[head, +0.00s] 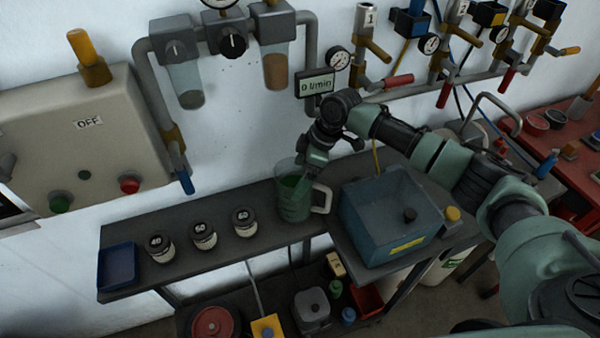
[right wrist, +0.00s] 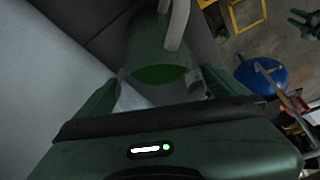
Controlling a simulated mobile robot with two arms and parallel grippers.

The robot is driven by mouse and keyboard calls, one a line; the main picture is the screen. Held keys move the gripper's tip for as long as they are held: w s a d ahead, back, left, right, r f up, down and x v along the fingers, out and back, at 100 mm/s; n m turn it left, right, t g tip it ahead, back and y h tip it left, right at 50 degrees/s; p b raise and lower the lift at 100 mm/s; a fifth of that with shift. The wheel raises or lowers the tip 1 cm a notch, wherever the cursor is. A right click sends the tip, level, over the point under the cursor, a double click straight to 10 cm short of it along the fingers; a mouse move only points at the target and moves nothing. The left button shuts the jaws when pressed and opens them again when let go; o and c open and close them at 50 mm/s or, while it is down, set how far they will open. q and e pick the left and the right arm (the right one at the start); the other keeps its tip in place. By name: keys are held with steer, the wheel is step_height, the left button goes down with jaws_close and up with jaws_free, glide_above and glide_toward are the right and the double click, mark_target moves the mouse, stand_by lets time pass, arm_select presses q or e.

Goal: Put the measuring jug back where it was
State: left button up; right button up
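The measuring jug (head: 293,203) is a clear, upright vessel with green liquid and a pale handle on its right. It is over the dark bench, right of the small jars; I cannot tell whether its base touches the bench. My right gripper (head: 312,165) is at its rim. In the right wrist view the jug (right wrist: 160,50) lies between the two fingers (right wrist: 160,85), which look pressed to its walls. My left gripper is not in the head view; a small two-pronged dark shape at the wrist view's upper right may be it.
Three lidded jars (head: 204,237) and a blue tray (head: 117,268) stand left on the bench (head: 270,232). A blue-grey box (head: 390,217) stands close on the right. Above are a flow display (head: 317,86), filter bowls and valves. The lower shelf holds several items.

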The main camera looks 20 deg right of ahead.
steer(key=w+b+v, duration=0.1)
steer(key=b+v, duration=0.1)
steer(key=v, duration=0.5)
steer(key=shift+s+r, duration=0.3)
steer(key=shift+s, duration=0.15)
steer(key=shift+d, duration=0.1)
